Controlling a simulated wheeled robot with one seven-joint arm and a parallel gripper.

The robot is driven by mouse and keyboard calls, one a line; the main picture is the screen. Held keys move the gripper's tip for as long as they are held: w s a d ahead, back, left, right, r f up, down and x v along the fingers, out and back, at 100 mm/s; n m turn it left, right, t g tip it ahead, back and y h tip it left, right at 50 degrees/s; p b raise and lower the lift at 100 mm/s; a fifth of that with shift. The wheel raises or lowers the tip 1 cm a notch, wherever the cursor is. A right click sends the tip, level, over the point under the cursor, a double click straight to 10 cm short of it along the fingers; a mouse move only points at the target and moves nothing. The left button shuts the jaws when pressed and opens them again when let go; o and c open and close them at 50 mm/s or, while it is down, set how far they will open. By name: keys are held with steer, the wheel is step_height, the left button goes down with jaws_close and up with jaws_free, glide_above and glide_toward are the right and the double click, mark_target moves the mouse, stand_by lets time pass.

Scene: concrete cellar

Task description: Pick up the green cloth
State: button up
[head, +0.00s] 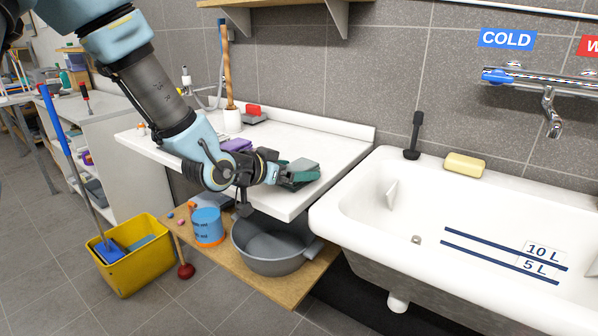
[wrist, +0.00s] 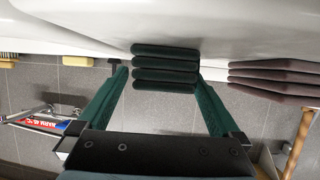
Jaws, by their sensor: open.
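The green cloth (head: 304,166) lies folded near the front right part of the white worktop. In the wrist view the green cloth (wrist: 165,69) shows as a stack of dark green folds just beyond and between the two fingertips. My gripper (head: 284,174) is at the cloth's left side in the head view. In the wrist view my gripper (wrist: 163,80) is open, with one finger to each side of the stack. Whether the fingers touch the cloth cannot be told.
A folded purple cloth (head: 237,145) lies on the white worktop (head: 335,150) to the left; it is also in the wrist view (wrist: 275,80). A white sink (head: 450,205) adjoins on the right. A grey basin (head: 270,262) and blue tub (head: 207,224) stand on the shelf below.

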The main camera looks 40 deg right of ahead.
steer(key=shift+x, duration=1.1)
steer(key=c, duration=1.3)
